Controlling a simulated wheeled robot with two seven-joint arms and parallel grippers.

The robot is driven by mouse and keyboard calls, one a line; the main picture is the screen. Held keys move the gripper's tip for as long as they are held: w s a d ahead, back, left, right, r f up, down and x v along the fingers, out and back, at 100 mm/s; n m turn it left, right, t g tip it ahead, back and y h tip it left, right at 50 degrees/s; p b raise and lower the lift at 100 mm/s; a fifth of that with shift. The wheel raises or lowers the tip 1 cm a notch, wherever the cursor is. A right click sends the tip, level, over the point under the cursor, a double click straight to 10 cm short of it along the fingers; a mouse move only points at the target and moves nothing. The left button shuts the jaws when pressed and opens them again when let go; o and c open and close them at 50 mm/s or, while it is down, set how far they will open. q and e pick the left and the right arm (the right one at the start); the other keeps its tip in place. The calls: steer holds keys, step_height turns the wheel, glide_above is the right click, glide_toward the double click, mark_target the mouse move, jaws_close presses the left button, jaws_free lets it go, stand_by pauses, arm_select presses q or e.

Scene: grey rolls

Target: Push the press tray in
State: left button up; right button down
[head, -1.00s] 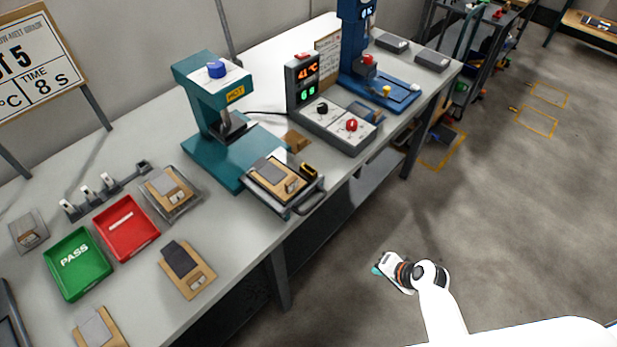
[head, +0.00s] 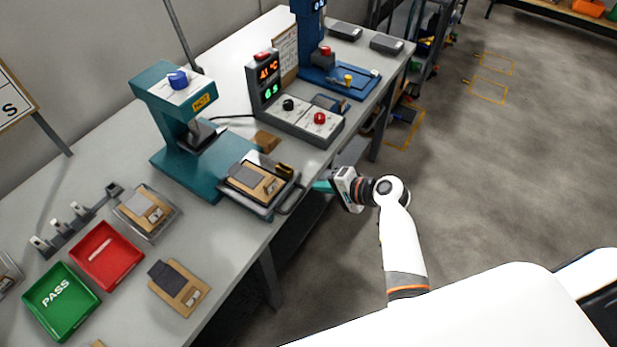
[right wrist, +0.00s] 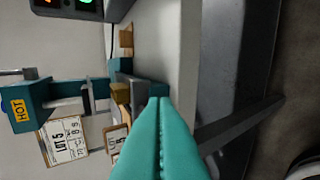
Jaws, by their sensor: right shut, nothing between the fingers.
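The teal press (head: 188,125) with a blue knob and a HOT label stands on the bench. Its grey tray (head: 258,209) is pulled out toward the front edge and carries a tan board with a dark grey pad (head: 248,176). The tray's dark handle (head: 292,200) sticks out past the bench edge. My right gripper (head: 321,185) is shut and empty, just right of the handle, with a visible gap to the handle. The right wrist view shows its teal fingertips (right wrist: 160,99) together, hiding part of the tray area. My left gripper is in neither view.
Red (head: 107,257) and green (head: 62,303) trays lie at the left.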

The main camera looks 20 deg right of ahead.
mark_target(299, 179)
steer(key=shift+w+a+p, duration=0.4)
steer(key=shift+w+a, duration=0.45)
steer(key=shift+w, duration=0.25)
steer(key=shift+w+a+f, duration=0.1)
steer(key=shift+w+a, duration=0.3)
steer(key=shift+w, duration=0.15)
